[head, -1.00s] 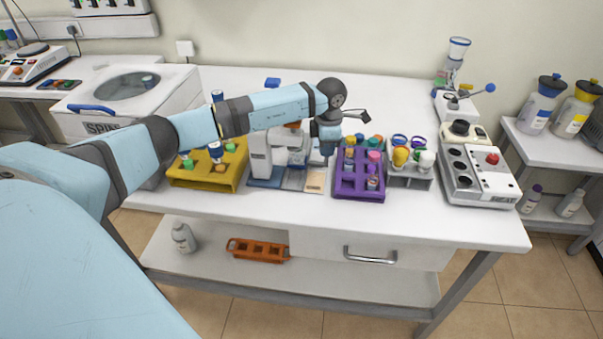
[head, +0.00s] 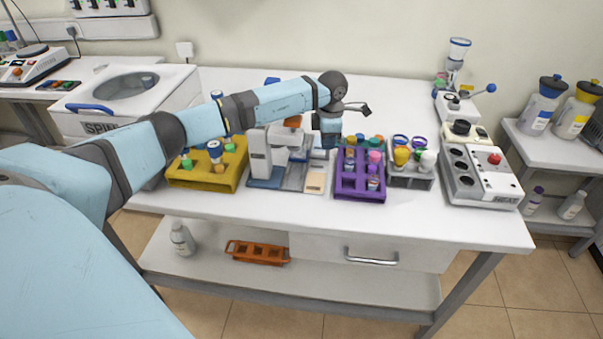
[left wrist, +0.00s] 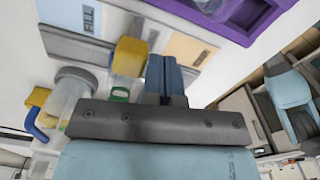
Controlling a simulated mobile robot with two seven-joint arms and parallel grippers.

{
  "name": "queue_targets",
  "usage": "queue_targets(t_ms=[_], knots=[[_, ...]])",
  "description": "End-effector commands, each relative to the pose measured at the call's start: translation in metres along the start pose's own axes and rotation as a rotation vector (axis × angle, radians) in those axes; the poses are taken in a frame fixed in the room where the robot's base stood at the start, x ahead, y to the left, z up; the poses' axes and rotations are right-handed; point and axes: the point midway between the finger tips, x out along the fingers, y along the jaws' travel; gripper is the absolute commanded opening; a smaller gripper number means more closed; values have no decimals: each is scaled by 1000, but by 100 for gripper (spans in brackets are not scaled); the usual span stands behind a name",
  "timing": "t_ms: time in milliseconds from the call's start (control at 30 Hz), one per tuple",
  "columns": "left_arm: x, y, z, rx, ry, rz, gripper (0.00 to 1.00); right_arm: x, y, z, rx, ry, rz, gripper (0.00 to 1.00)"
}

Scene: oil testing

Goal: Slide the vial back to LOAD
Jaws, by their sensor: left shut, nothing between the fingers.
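The white and grey test device (head: 259,155) stands on the bench with a slide track, a blue pad and a beige pad (head: 315,182). In the left wrist view, a clear vial with a yellow cap (left wrist: 129,56) stands upright on the device's grey track, close beside my fingers. My left gripper (head: 328,138) is over the back right of the device. Its fingertips also show in the left wrist view (left wrist: 163,75); they are together and empty. My right gripper is not in view.
A purple rack (head: 348,188) with several vials stands right of the device, and a yellow rack (head: 205,178) stands left. A grey rack (head: 410,180) and a heater block (head: 482,180) lie farther right. The bench front is clear.

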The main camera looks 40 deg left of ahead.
Motion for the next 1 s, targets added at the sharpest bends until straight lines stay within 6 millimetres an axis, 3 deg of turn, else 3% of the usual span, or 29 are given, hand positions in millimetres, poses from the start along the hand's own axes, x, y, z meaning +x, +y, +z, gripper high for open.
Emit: queue_targets(t_ms=[33, 467, 1000], knots=[[2, -1, 0, 1, 0, 0, 0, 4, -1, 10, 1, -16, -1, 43], [1, -9, -2, 0, 0, 0, 0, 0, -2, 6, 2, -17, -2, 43], [-41, -9, -2, 1, 0, 0, 0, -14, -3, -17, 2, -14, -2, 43]])
